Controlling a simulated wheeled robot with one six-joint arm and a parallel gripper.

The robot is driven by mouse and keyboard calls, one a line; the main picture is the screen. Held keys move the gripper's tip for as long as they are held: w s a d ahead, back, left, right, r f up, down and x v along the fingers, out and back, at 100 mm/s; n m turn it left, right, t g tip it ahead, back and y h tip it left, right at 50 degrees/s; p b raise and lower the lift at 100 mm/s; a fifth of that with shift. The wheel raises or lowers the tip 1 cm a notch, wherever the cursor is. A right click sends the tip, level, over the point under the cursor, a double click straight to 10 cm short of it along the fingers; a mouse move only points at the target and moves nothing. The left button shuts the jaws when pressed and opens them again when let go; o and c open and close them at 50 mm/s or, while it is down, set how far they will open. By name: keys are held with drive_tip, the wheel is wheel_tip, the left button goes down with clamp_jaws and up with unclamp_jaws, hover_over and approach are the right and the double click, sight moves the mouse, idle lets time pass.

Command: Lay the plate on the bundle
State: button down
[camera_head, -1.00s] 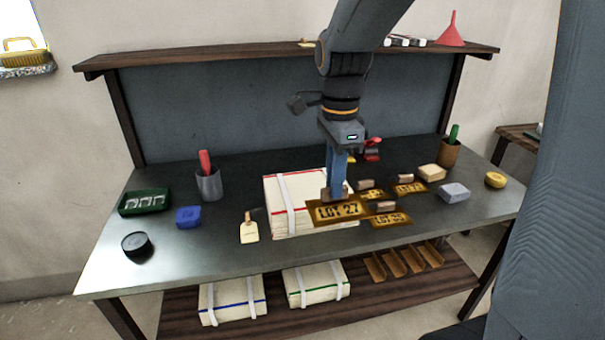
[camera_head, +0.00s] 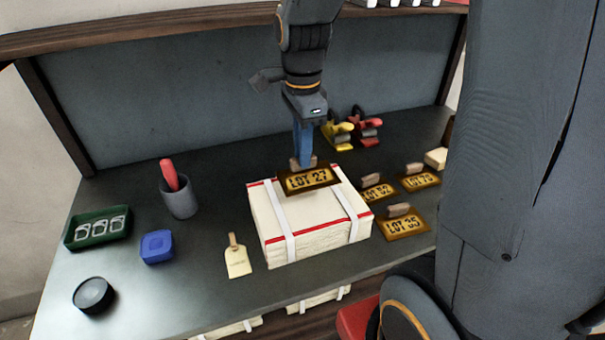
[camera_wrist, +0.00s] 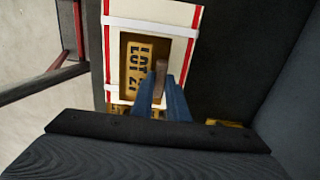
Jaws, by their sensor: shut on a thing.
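The LOT 27 plate (camera_head: 309,181) is a brass-coloured stencil plate with a dark edge and a wooden handle. My gripper (camera_head: 304,158) is shut on that handle and holds the plate over the back part of the bundle. The bundle (camera_head: 283,232) is a cream stack of folded cloth with red edge stripes and two white straps, on the table. In the wrist view the plate (camera_wrist: 135,65) lies within the outline of the bundle (camera_wrist: 165,12), between the straps. I cannot tell whether the plate touches the bundle's top.
Plates LOT 52 (camera_head: 377,194), LOT 75 (camera_head: 420,181) and LOT 35 (camera_head: 402,226) lie right of the bundle. A paper tag (camera_head: 237,262), blue box (camera_head: 157,247), grey cup (camera_head: 180,200), green tray (camera_head: 97,230) and black tin (camera_head: 93,295) stand left. Clamps (camera_head: 368,130) are behind.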

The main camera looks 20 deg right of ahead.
sight(303, 173)
drive_tip(key=shift+f+p, duration=0.3)
drive_tip(key=shift+f, duration=2.7)
drive_tip(key=shift+f, duration=0.15)
drive_tip(key=c, duration=1.7)
unclamp_jaws()
drive_tip(key=shift+c, duration=0.2)
wheel_tip(303, 173, up, 11)
drive_tip(key=shift+r+b, duration=0.2)
drive_tip(key=shift+b, duration=0.6)
drive_tip(key=shift+r, duration=0.3)
drive_tip(key=s+f+n, duration=0.1)
drive_tip(key=f+n, duration=0.1)
drive_tip(key=n, duration=0.1)
drive_tip(key=s+f+n, duration=0.2)
drive_tip(key=n, duration=0.1)
drive_tip(key=s+f+n, duration=0.2)
drive_tip(key=f+n, duration=0.1)
drive_tip(key=n, duration=0.1)
drive_tip(key=shift+f, duration=0.1)
drive_tip(key=s+f+n, duration=0.1)
drive_tip(key=n, duration=0.1)
drive_tip(key=s+f+n, duration=0.2)
drive_tip(key=n, duration=0.1)
drive_tip(key=s+f+n, duration=0.1)
drive_tip(key=n, duration=0.2)
drive_tip(key=shift+s+f+t, duration=0.25)
drive_tip(key=shift+f+t, duration=0.1)
drive_tip(key=shift+t, duration=0.05)
